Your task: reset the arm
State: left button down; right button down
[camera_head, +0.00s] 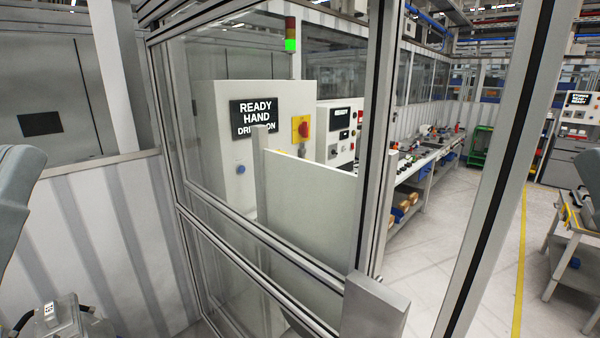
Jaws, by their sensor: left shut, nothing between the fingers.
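My left arm (18,195) comes in at the left edge as a grey link. My left gripper (66,321) shows in the bottom left corner as a grey body with a small white tag and a dark cable beside it. It is shut and empty, and the bottom edge cuts it off, so its fingertips are hard to make out. It is apart from the striped wall panel behind it. My right gripper is not in view.
A framed glass guard (240,225) stands ahead. Behind it is a white cabinet (215,130) with a sign reading "READY HAND", a red-and-yellow switch (300,128) and a lit green lamp (290,45). A bench (425,165) runs at right; the floor (495,235) there is open.

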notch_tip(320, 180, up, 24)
jog(key=p, duration=2)
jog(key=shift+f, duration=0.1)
